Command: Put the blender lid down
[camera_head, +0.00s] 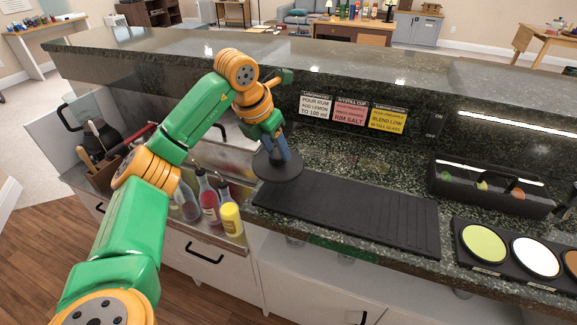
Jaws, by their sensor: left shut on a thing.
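The blender lid (277,168) looks like a dark round disc in the head view. It is at the left end of the black ribbed mat (350,213) on the counter. My left gripper (281,149) points down at the lid from above and is shut on its upper middle part. The fingers hide part of the lid. I cannot tell whether the lid's underside touches the mat or counter. My right gripper is not in view.
A black condiment box (490,187) and a tray of coloured discs (510,254) are at the right. The mat's middle and right are clear. A raised granite ledge (340,68) runs behind.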

